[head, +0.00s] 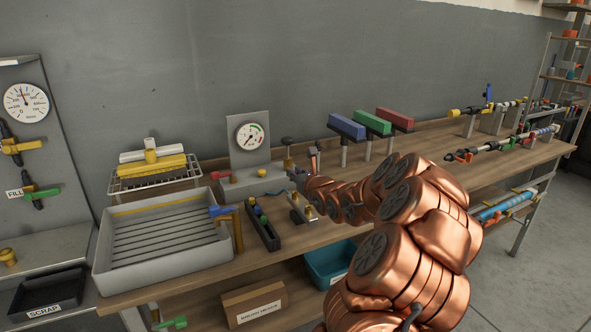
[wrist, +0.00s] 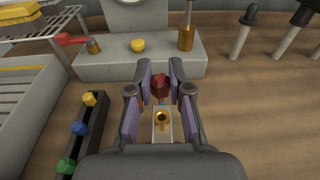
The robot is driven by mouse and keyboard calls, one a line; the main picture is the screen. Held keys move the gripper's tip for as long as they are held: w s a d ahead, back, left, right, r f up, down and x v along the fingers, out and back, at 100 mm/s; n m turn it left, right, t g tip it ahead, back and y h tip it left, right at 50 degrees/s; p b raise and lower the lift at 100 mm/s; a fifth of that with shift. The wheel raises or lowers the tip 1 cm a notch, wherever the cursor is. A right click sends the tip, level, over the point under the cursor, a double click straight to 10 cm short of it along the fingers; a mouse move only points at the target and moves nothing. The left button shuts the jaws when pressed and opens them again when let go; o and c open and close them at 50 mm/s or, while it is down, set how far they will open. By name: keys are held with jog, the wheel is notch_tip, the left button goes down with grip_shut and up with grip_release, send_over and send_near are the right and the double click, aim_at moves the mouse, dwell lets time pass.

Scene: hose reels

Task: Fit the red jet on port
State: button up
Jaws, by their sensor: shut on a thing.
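The red jet (wrist: 160,87) is between the fingertips of my gripper (wrist: 160,80) in the wrist view, and the gripper is shut on it. A brass port (wrist: 162,117) on a small pale block (wrist: 162,137) shows between the fingers, lower in the picture than the jet. The jet looks apart from the port; its height over the block I cannot tell. In the head view the block (head: 300,212) stands on the bench beside the dark jet rack, and the red jet cannot be made out there.
A dark rack (wrist: 84,140) holding yellow, blue and green jets is left of the block. A grey gauge stand (wrist: 110,65) with a red lever, yellow knob and brass post is behind. A grey slatted sink (head: 160,276) is left. Bare bench (wrist: 260,120) lies right.

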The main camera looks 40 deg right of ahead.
jog(key=shift+f, duration=1.25)
jog(key=shift+s+b, duration=0.1)
jog(key=shift+b, duration=2.6)
dwell(0.5)
jog(key=shift+f+b, duration=0.7)
jog(key=shift+b, duration=0.2)
dwell(0.3)
jog(key=shift+r+b, duration=0.3)
jog(key=shift+r, duration=0.1)
jog(key=shift+b, duration=1.1)
dwell(0.8)
